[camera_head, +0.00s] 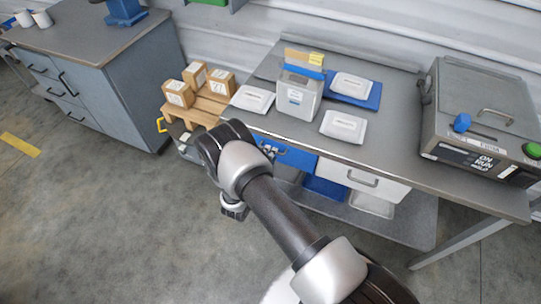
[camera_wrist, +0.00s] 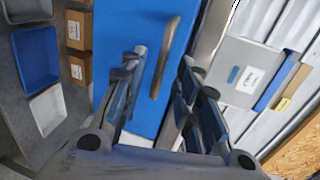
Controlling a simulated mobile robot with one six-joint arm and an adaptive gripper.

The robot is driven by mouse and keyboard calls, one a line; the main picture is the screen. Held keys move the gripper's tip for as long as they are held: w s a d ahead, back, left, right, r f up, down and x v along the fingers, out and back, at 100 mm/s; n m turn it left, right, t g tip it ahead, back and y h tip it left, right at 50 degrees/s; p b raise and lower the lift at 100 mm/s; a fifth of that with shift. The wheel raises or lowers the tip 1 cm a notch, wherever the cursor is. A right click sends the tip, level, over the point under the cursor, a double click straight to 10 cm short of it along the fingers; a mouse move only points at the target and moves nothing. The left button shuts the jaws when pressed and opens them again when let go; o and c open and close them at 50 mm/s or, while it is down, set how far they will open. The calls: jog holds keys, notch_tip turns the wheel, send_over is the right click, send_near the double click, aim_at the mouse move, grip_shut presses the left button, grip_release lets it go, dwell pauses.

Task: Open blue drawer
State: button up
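The blue drawer (camera_head: 292,154) is under the front edge of the workbench, and its front looks about flush with the bench. My arm hides its left part in the head view. In the wrist view the blue drawer front (camera_wrist: 185,35) fills the middle, with a grey bar handle (camera_wrist: 166,58) on it. My gripper (camera_wrist: 161,64) is open, its fingers on either side of the handle in the picture. I cannot tell whether they touch it. In the head view my gripper is mostly hidden behind my arm.
A white drawer (camera_head: 365,181) is right of the blue one. On the bench (camera_head: 395,130) are a grey container (camera_head: 297,98), white packets (camera_head: 343,126) and a machine (camera_head: 480,115). Bins (camera_head: 324,189) sit on the lower shelf. Boxes on a pallet (camera_head: 207,103) stand left. Floor at front left is clear.

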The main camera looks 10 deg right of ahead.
jog(key=shift+x, duration=1)
grip_shut()
